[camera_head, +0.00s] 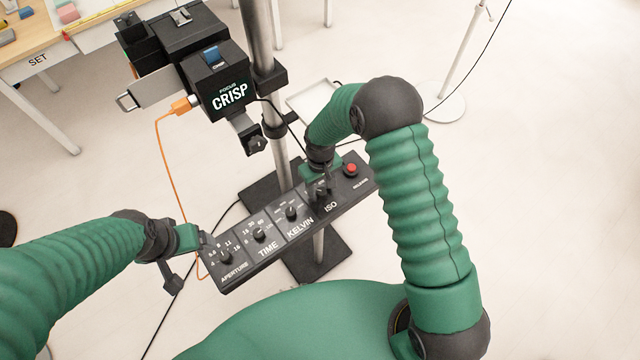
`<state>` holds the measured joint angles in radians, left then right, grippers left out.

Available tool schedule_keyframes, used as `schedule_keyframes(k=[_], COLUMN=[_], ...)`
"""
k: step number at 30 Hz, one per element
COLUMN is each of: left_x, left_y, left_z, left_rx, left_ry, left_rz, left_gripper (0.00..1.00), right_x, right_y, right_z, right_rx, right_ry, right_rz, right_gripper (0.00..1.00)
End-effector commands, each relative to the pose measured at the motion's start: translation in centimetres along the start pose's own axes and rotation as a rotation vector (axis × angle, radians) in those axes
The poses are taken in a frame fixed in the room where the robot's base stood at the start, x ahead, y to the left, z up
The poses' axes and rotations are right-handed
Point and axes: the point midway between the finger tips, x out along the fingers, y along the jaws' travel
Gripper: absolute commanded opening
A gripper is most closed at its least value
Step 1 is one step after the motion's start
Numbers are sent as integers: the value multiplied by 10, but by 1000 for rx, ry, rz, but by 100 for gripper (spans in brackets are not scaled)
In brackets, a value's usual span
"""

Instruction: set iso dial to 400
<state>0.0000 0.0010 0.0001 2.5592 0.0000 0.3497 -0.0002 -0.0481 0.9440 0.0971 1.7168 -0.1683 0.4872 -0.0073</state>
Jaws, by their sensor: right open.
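A black control panel (268,247) on a stand carries dials marked APERTURE, TIME, KELVIN and ISO. The ISO dial (321,192) is largely covered by my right gripper (318,187), whose open fingers are over and around it. I cannot tell whether they touch the dial, nor read its setting. The Kelvin dial (291,212), time dial (259,234) and aperture dial (225,256) show to its left. My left gripper (200,242) is beside the panel's left end, near the aperture dial; its jaw opening is unclear.
A red button (351,170) sits at the panel's right end. A black camera marked CRISP (222,85) is mounted on a metal pole (262,60) behind the panel, with an orange cable (158,150) hanging. A wooden table (35,60) is at upper left. Open floor lies right.

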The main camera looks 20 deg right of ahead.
Motion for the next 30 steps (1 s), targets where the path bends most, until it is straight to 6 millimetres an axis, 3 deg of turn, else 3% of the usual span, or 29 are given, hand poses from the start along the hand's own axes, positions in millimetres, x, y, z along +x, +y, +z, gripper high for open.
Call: schedule_keyframes(k=[4,11,22,30], left_x=[-2,-2,-2,-2], left_y=[0,0,0,0], left_z=[0,0,0,0], left_rx=[0,0,0,0], left_ry=[0,0,0,0], left_rz=[0,0,0,0], left_gripper=[81,81,81,81], right_x=[10,12,11,11], right_y=[0,0,0,0], right_z=[0,-2,-1,0], right_rx=[0,0,0,7], right_ry=[0,-1,0,-2], right_rz=[0,0,0,1], right_gripper=[51,51,2,0])
